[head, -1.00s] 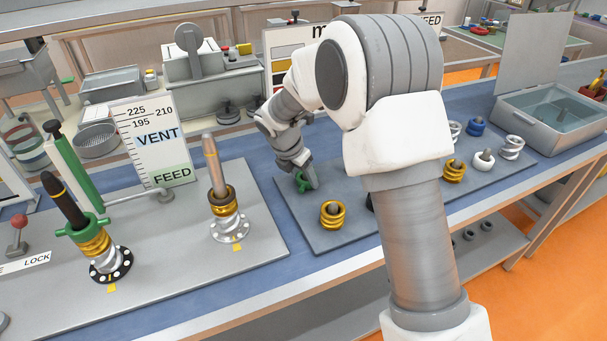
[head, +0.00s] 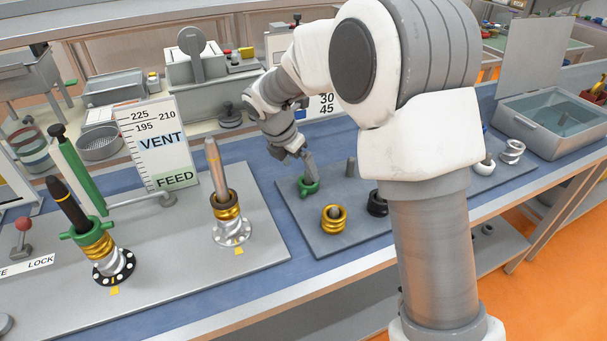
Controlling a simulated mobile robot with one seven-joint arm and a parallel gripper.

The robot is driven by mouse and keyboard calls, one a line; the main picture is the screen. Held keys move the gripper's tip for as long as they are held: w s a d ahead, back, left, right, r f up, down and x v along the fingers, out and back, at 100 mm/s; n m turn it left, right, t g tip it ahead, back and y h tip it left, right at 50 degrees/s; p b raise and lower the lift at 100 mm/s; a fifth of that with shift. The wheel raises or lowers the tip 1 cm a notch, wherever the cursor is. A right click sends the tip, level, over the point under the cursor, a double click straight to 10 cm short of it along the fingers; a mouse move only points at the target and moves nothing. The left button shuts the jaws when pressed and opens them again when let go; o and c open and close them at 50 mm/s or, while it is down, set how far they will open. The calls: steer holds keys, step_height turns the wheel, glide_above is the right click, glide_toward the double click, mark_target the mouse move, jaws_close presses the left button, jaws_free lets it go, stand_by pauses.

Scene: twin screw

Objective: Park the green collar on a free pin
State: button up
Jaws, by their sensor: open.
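A green collar (head: 308,188) with a side lug sits low on the grey pin board, at its left back part. Whether a pin runs through it cannot be made out. A second green collar (head: 82,232) with handles is around the dark-topped left screw, above gold rings.
On the pin board (head: 318,241), gold rings (head: 333,218) and black rings (head: 377,203) sit on pins. White rings (head: 483,166) and silver rings (head: 512,152) are farther right. My arm hides the board's middle. The right screw (head: 217,170) stands left of the board.

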steer(key=p+v, duration=0.1)
steer(key=v, duration=0.9)
steer(key=shift+a+r, duration=0.15)
steer(key=shift+r, duration=0.15)
steer(key=shift+s+r, duration=0.1)
steer(key=shift+s, duration=0.05)
steer(key=s+d+r+m+y, duration=0.1)
steer(key=s+d+r+m, duration=0.6)
steer(key=s+d+m, duration=0.5)
steer(key=s+d+m+t+y, duration=0.1)
steer(key=s+d+m, duration=0.1)
steer(key=s+m, duration=0.5)
steer(key=s+d+f+m+t, duration=0.1)
steer(key=s+d+m, duration=0.2)
steer(key=s+m, duration=0.5)
steer(key=shift+f+m+y, duration=0.35)
steer(key=shift+m+y, duration=0.05)
